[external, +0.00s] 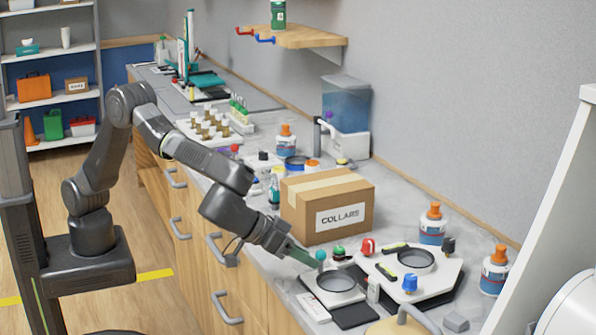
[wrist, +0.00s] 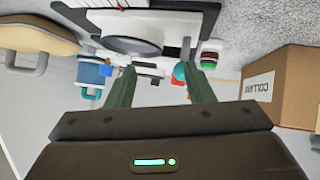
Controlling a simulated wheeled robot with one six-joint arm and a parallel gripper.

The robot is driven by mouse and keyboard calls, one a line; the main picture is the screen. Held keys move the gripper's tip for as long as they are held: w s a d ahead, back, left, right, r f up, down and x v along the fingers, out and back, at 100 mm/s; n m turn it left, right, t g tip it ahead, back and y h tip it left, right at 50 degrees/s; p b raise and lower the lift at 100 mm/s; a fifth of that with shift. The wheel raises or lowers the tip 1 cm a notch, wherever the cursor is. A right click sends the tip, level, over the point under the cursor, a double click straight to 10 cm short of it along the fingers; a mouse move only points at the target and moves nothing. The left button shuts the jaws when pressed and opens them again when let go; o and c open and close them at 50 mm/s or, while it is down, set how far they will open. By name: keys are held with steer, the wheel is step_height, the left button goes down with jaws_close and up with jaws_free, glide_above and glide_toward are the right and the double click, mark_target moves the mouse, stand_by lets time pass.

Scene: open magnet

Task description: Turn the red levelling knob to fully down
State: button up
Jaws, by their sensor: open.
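A blue knob (external: 409,283) and a black knob (external: 448,245) stand at other corners of the plate. My gripper (external: 312,260) is left of the red knob, apart from it, beside a teal ball (external: 321,255). In the wrist view my gripper (wrist: 160,82) has its two green fingers spread with nothing held. A small red patch (wrist: 177,81) near the right finger may be the red knob; the finger and ball partly hide it.
A cardboard box (external: 327,206) stands close behind my gripper. A smaller device with a round dark pan (external: 337,282) lies in front of it. Orange-capped bottles (external: 432,225) stand along the wall.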

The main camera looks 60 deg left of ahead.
mark_target(366, 242)
steer(key=w+r+t, duration=0.1)
steer(key=w+a+r+m+t+y, duration=0.1)
steer(key=w, duration=0.1)
steer(key=w+a+r+t, duration=0.1)
steer(key=r, duration=0.1)
steer(key=shift+w+m+y+p, duration=0.25)
steer(key=shift+m+y+p, duration=0.05)
steer(key=shift+p, duration=0.1)
steer(key=p+x, duration=0.3)
steer(key=x, duration=1)
steer(key=shift+w+f+p, duration=0.1)
steer(key=shift+w+p, duration=0.25)
steer(key=shift+w, duration=0.05)
steer(key=c, duration=1)
